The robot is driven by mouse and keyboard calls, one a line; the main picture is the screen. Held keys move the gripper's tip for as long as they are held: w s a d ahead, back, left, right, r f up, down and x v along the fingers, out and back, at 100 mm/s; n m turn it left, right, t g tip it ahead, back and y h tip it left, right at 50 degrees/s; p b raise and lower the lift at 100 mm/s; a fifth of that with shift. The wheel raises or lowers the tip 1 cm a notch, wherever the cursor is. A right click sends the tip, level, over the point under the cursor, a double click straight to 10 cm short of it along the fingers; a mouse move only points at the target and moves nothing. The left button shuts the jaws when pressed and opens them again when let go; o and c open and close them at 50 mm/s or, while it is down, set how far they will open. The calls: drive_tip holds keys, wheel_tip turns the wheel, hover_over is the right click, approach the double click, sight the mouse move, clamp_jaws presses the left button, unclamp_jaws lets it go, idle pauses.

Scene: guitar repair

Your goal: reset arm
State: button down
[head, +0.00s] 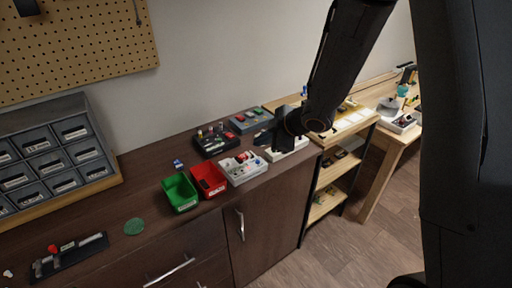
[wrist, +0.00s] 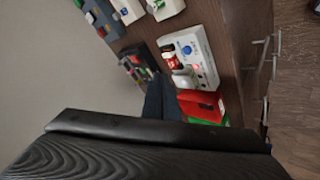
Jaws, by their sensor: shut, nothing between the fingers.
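My gripper (head: 268,137) hangs at the end of my dark arm above the right part of the brown cabinet top, over the small trays and devices there. In the wrist view its dark fingers (wrist: 160,100) point toward the trays, and the fingers are together with nothing between them.
A red bin (head: 208,180) and a green bin (head: 180,192) stand left of the white tray. A black tray (head: 212,141) sits behind them. A grey drawer unit (head: 55,150) stands at the left. A wooden shelf (head: 326,176) is at the right. The cabinet top's middle left is mostly clear.

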drive_tip(key=s+d+m+h+b, duration=0.1)
drive_tip(key=s+d+m+h, duration=0.2)
drive_tip(key=d+m, duration=0.3)
drive_tip(key=s+d+m+h+b, duration=0.2)
drive_tip(key=d+m+h, duration=0.15)
drive_tip(key=d, duration=0.35)
drive_tip(key=s+d+m+g+b, duration=0.1)
drive_tip(key=s+d+m+g, duration=0.2)
drive_tip(key=s, duration=1.4)
drive_tip(key=m+g, duration=0.2)
drive_tip(key=m, duration=0.3)
drive_tip(key=shift+f+m+b, duration=0.2)
drive_tip(key=shift+m+b, duration=0.15)
